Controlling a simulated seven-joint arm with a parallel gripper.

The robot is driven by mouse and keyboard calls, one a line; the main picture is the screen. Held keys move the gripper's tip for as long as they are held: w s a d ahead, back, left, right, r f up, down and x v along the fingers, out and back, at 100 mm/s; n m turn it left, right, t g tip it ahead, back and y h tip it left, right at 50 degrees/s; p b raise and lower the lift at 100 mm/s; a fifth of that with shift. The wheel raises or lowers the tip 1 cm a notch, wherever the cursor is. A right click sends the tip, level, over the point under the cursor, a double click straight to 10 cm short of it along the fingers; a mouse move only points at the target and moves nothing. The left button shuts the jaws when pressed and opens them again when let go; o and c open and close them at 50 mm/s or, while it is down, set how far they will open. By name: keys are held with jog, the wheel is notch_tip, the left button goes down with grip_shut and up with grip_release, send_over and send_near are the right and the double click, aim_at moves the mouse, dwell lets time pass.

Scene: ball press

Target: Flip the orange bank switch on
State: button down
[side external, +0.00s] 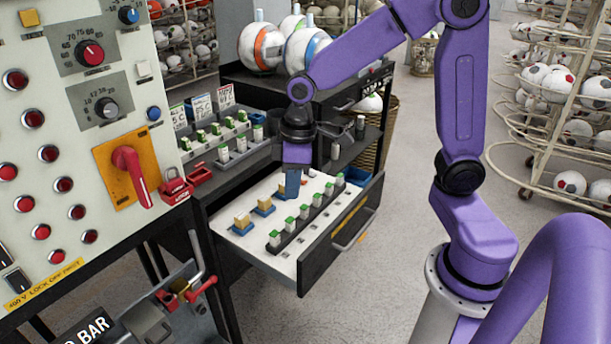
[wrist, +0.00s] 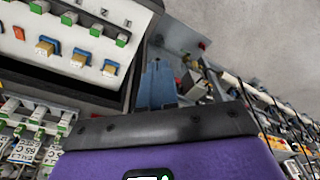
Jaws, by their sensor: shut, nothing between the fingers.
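The white panel of the open drawer (side external: 240,247) carries small switch-like blocks with tan tops on blue bases. Two show in the side view, a left one (side external: 242,222) and a right one (side external: 264,206); three stand in a row in the wrist view (wrist: 79,58). An orange mark (wrist: 19,33) lies beside that row, but I cannot tell which block is the orange bank switch. My gripper (side external: 291,190) points down over the panel, right of the tan blocks, and hides what is behind it. Its blue fingers (wrist: 159,85) are shut and empty; contact with the panel is unclear.
A row of green-topped parts (side external: 303,212) runs along the drawer's front side. The drawer handle (side external: 352,230) sticks out. At left stands a control panel with a red rotary handle (side external: 130,172) on an orange plate and a red padlock (side external: 174,186). Balls (side external: 262,46) lie behind.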

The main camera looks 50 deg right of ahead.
jog(key=w+d+f+m, duration=0.2)
jog(key=w+d, duration=0.4)
jog(key=w, duration=0.3)
jog(key=m+t+h, duration=0.1)
jog(key=m+t, duration=0.1)
jog(key=m, duration=0.4)
send_over(304, 181)
jog(key=s, duration=0.3)
jog(key=s+x, duration=0.2)
jog(key=x, duration=0.7)
jog(key=shift+f, duration=0.55)
jog(key=shift+w+a+f, duration=0.1)
jog(key=shift+f, duration=0.05)
jog(key=x, duration=0.8)
jog(key=s+x, duration=0.1)
jog(key=x, duration=0.3)
jog(key=shift+f, duration=0.85)
